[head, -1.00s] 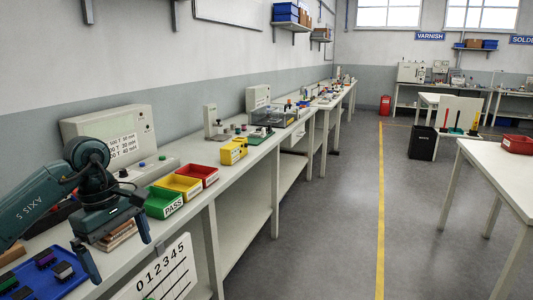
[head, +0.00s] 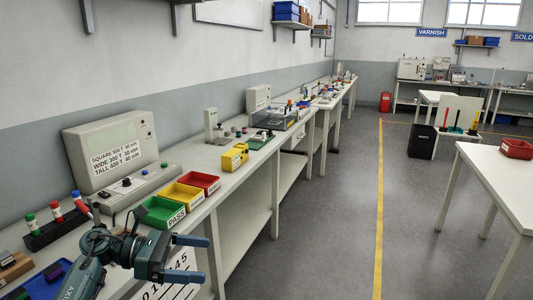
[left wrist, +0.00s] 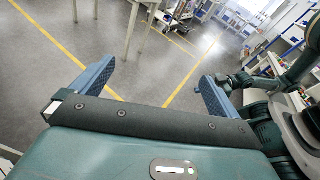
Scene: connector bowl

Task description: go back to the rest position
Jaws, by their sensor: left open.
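My left gripper (head: 190,257) is at the lower left of the head view, in front of the bench's front edge. Its two blue fingers are apart and point to the right, with nothing between them. In the left wrist view the same gripper (left wrist: 155,88) shows its spread fingers over bare floor. My right gripper is not in the head view.
The long bench (head: 230,172) carries a green PASS tray (head: 160,213), a yellow tray (head: 184,196), a red tray (head: 201,182) and a grey tester (head: 118,152). A white table (head: 500,175) stands at right. The aisle floor (head: 320,230) is clear.

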